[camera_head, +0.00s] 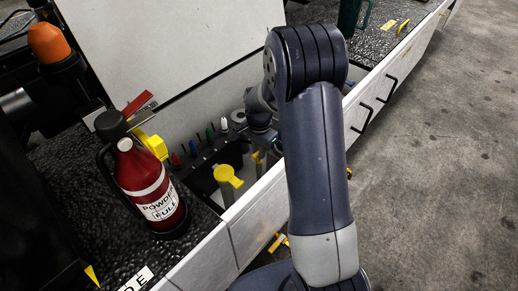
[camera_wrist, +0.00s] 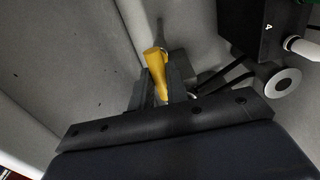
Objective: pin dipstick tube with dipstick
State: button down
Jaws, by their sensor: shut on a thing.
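My gripper (camera_wrist: 160,82) is shut on the yellow handle of the dipstick (camera_wrist: 156,60) in the wrist view. The handle sticks up between the two dark fingers, slightly tilted. In the head view my gripper (camera_head: 262,138) is down inside the open bay, partly behind my arm. A small yellow piece (camera_head: 257,157) shows just below it. The dipstick's lower part and the tube's mouth are hidden by the fingers, so I cannot tell whether the stick is in the tube.
A yellow-capped filler neck (camera_head: 228,176) stands in the bay, left of my gripper. A dark block with coloured plugs (camera_head: 210,158) lies behind it. A red extinguisher (camera_head: 150,190) stands on the left ledge. The bay's pale front wall (camera_head: 255,215) runs close to my arm.

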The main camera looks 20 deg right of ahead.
jog(key=shift+f, duration=0.4)
jog(key=c, duration=1.3)
grip_release()
notch_tip(320, 180, up, 11)
jog(key=shift+p, duration=0.3)
